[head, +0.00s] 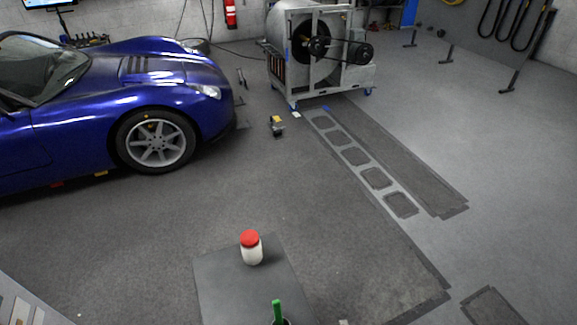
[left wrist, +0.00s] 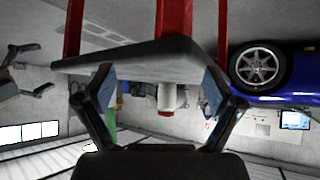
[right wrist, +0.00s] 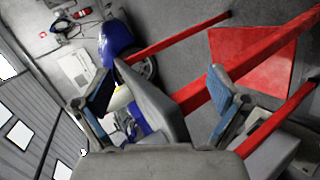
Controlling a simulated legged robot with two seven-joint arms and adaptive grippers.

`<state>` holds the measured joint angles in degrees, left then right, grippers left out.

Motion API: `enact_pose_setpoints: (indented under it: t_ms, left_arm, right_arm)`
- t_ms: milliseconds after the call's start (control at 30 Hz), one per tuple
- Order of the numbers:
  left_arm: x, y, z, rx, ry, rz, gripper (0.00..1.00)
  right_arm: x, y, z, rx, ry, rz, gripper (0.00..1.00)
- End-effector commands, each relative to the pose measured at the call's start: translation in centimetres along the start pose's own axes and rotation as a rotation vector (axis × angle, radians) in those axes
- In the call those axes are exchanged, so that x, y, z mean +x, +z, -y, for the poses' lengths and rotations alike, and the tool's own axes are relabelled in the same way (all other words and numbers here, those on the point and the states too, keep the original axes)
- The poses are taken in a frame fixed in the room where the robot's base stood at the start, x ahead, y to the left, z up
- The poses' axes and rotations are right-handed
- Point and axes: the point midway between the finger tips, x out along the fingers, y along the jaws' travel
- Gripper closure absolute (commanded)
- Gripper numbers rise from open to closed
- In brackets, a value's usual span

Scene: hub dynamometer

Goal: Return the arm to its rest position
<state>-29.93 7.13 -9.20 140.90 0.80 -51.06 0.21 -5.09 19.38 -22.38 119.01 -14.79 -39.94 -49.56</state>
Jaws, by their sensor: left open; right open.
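My left gripper (left wrist: 158,98) shows in the left wrist view with its two fingers spread apart. Nothing is held between them. Beyond the fingers are a grey slab (left wrist: 130,56) and a white jar with a red lid (left wrist: 166,100), which appear upside down. My right gripper (right wrist: 162,98) is open and empty in the right wrist view. A grey panel (right wrist: 152,98) and red bars (right wrist: 205,88) lie behind its fingers. Neither gripper nor arm shows in the head view.
In the head view, a grey tabletop (head: 232,292) carries the jar (head: 251,249) and a green-handled item (head: 277,308), cut off below. A blue car (head: 95,105) stands left. A wheeled machine (head: 318,55) stands at the back. The floor between is mostly clear.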

Motion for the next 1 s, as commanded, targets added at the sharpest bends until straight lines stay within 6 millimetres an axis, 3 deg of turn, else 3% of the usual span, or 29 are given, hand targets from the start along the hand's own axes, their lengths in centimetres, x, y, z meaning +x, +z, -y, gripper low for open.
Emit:
enact_pose_setpoints:
  t_ms: [33, 200, 400, 667, 1000]
  left_arm:
    - [-0.3, 2.2, 0.3, -0.001, -0.006, 0.097, 0.08]
    - [-1.9, 7.5, 0.7, -0.003, -0.023, 0.35, 0.08]
    - [-3.8, 11.1, 0.8, -0.007, -0.036, 0.538, 0.08]
    - [-6.4, 14.6, 1.4, -0.015, -0.044, 0.726, 0.08]
    - [-3.0, 15.2, 1.6, -0.006, -0.048, 0.691, 0.08]
  right_arm:
    - [-2.3, 0.8, 2.8, 0.198, -0.104, 0.068, 0.03]
    - [-8.8, 3.1, 9.2, 0.678, -0.349, 0.298, 0.03]
    - [-15.2, 4.1, 13.6, 0.999, -0.511, 0.517, 0.03]
    - [-22.6, 3.9, 16.9, 1.278, -0.645, 0.783, 0.03]
    - [-19.2, 4.2, 18.1, 1.278, -0.616, 0.756, 0.03]
